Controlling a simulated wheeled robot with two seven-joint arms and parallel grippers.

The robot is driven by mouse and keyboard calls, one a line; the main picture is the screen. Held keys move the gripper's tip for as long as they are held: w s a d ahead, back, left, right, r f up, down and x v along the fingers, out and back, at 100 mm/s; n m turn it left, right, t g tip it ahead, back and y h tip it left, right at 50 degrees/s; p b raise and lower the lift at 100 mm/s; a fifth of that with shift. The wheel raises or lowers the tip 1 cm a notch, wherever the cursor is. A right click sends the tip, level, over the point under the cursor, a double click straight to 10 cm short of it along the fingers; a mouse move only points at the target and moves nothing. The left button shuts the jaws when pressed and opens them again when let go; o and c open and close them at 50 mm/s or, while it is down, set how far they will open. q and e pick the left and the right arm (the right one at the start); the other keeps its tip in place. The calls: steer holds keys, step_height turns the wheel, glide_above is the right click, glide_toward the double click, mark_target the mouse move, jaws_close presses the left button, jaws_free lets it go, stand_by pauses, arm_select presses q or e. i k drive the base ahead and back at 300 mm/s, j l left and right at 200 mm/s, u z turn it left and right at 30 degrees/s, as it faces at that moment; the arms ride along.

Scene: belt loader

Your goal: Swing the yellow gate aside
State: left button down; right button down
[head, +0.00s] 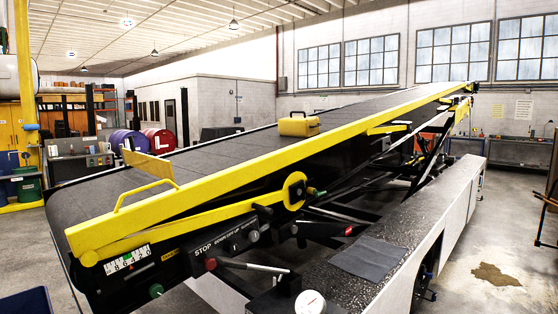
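What looks like the yellow gate (148,166) is a flat yellow panel over the lower, near end of the dark conveyor belt (205,154). It stands just behind the near yellow side rail (200,199). A yellow loop handle (143,187) rises from that rail close to the panel. How the panel is hinged cannot be seen. A yellow case (299,125) with a handle on top sits further up the belt. Neither of my grippers shows in the head view.
A control panel marked STOP (225,246) with knobs and a lever (248,266) is below the rail. A round white gauge (310,303) is at the bottom edge. A dark cloth or pad (369,258) lies on the speckled side deck. A brown stain (495,274) marks open floor at right.

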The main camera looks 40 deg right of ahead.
mark_target(162, 169)
steer(key=i+l+z, duration=0.1)
steer(key=z, duration=0.35)
steer(key=i+z, duration=0.25)
steer(key=z, duration=0.2)
steer(key=i+z, duration=0.2)
steer(key=z, duration=0.25)
steer(key=i+z, duration=0.15)
steer(key=z, duration=0.35)
